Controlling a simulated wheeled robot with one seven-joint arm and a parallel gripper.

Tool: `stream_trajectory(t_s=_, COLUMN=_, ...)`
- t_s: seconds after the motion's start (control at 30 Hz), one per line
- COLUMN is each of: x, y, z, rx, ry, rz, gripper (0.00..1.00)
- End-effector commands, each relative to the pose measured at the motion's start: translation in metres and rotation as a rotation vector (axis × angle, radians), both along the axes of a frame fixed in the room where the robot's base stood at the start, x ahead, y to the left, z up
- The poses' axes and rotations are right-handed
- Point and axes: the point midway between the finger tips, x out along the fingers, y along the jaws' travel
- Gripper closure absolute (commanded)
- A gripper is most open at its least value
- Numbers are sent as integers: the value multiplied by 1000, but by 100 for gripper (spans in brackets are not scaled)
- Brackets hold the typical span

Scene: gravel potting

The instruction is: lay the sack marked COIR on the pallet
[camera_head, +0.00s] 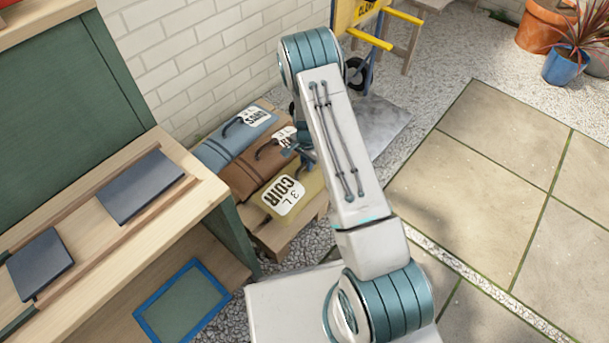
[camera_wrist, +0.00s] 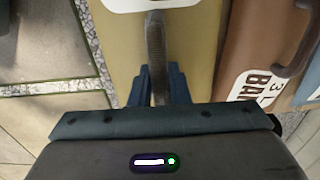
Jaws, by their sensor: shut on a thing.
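The yellow-olive sack marked COIR (camera_head: 312,184) lies at the near end of a row of sacks on a low wooden platform (camera_head: 283,238). In the wrist view the same sack (camera_wrist: 203,45) fills the middle, with its dark strap handle (camera_wrist: 155,45) running toward me. My gripper (camera_head: 303,155) is at this sack's handle, partly hidden by my arm in the head view. In the wrist view my gripper (camera_wrist: 159,88) has its blue fingers on both sides of the strap, shut on it. I cannot tell whether the wooden platform is the pallet.
The brown BARK sack (camera_head: 238,172) lies close beside the COIR sack, and the blue sack (camera_head: 220,148) is beyond it. A green-and-wood bench (camera_head: 205,195) stands at left. A grey plate (camera_head: 388,122) lies behind my arm. Paving (camera_head: 500,170) at right is clear.

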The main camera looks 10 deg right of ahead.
Motion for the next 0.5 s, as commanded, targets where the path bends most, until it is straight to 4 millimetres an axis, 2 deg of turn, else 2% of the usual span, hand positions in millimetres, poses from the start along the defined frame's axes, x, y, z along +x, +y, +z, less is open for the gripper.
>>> stream_trajectory(t_s=0.27, x=-10, y=7, z=-13, rx=0, ry=-3, rz=-2, gripper=100)
stream_trajectory(t_s=0.5, x=-10, y=7, z=-46, rx=0, ry=-3, rz=-1, gripper=100)
